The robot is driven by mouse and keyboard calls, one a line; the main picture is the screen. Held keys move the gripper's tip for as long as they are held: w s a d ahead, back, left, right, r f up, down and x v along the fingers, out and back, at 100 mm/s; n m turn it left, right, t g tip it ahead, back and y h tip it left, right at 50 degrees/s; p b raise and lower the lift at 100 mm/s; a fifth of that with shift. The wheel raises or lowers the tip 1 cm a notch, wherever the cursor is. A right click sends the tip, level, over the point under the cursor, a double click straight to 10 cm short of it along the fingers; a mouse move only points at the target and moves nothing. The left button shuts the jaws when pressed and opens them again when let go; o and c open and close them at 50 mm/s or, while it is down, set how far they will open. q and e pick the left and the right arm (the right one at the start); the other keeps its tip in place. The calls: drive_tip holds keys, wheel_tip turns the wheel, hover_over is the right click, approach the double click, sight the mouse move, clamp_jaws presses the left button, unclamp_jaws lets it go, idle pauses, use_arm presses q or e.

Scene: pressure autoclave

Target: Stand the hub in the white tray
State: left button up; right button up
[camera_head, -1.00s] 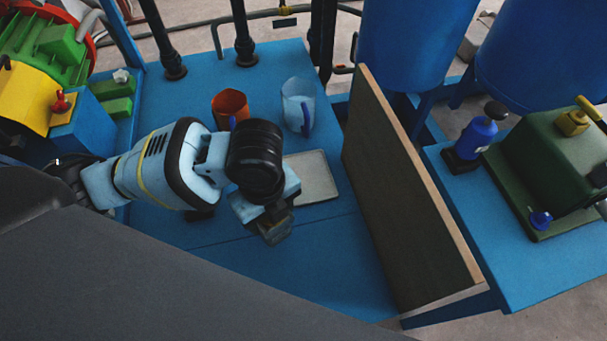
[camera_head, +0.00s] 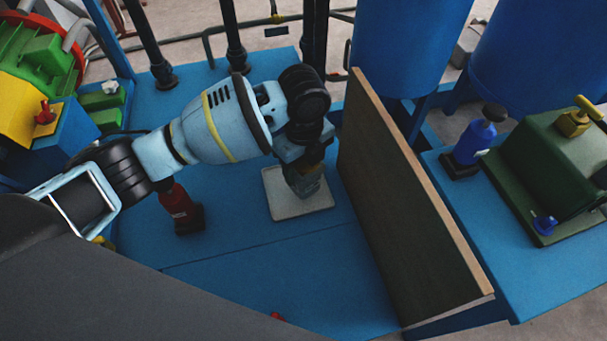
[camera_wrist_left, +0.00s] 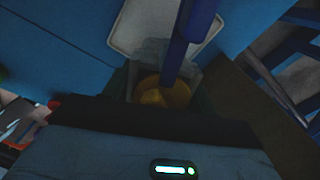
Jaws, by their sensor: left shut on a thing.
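The white tray (camera_head: 275,200) lies flat on the blue deck, left of the upright board. It also shows at the top of the left wrist view (camera_wrist_left: 128,32). My left gripper (camera_head: 305,185) points down over the tray's right part. It is shut on what I take to be the hub, a round yellow-brown thing (camera_wrist_left: 155,92) seen between the fingers (camera_wrist_left: 165,90) in the left wrist view. A blue bar (camera_wrist_left: 192,25) crosses over it there. The fingers hide most of it in the head view. I cannot tell whether it touches the tray. My right gripper is not in view.
The dark upright board (camera_head: 395,200) stands close to the right of the tray. A red and black item (camera_head: 181,208) stands to the left. The front of the blue deck (camera_head: 250,275) is mostly clear. Blue tanks (camera_head: 410,45) stand behind.

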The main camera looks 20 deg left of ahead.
use_arm(q)
drive_tip(key=shift+f+b, duration=0.4)
drive_tip(key=shift+f, duration=1.3)
drive_tip(key=shift+f, duration=0.15)
drive_tip(key=o, duration=1.3)
drive_tip(key=shift+c, duration=0.2)
wheel_tip(320, 180, up, 11)
drive_tip(key=shift+p, duration=1.05)
drive_tip(key=shift+r, duration=0.65)
